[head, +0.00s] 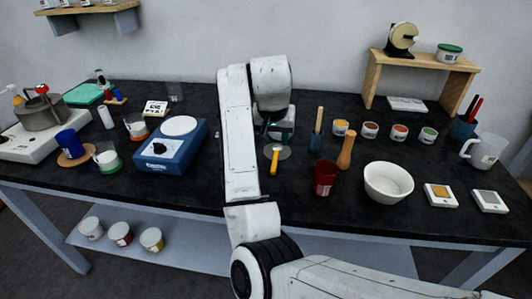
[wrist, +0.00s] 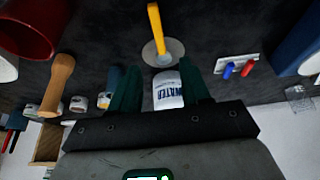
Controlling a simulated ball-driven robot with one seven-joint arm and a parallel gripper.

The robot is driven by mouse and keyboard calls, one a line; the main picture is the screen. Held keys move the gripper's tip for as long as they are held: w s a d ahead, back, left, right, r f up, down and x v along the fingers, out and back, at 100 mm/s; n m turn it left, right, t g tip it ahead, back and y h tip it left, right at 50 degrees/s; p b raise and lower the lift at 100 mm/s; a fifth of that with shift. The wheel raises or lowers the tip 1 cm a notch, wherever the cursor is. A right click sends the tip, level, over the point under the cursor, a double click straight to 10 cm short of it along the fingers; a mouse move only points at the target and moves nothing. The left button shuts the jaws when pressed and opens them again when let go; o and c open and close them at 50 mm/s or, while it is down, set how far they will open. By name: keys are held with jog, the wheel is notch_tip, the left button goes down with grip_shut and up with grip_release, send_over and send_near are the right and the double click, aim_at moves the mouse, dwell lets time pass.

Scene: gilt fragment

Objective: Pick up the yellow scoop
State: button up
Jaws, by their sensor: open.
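The yellow scoop (head: 275,158) lies on the black bench in front of my gripper (head: 280,132), its handle pointing towards the front edge. One end rests at a round grey disc (head: 284,152). In the wrist view the yellow scoop (wrist: 155,22) is at the top centre, over the grey disc (wrist: 150,56). My gripper (wrist: 160,84) has its two dark green fingers apart, and the scoop is beyond the tips, not between them. My arm hides part of the bench in the head view.
A wooden pestle-like tool (head: 346,151), a dark red cup (head: 325,178) and a white bowl (head: 388,184) stand to the right. A blue device (head: 172,146) is to the left. The bench front near the scoop is clear.

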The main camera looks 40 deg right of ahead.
aim_at(275, 157)
jog(key=x, duration=1)
jog(key=shift+w+d+f, duration=0.1)
jog(key=shift+d+f, duration=0.1)
jog(key=shift+d, duration=0.05)
jog(key=shift+f, duration=0.1)
grip_shut()
dwell(0.4)
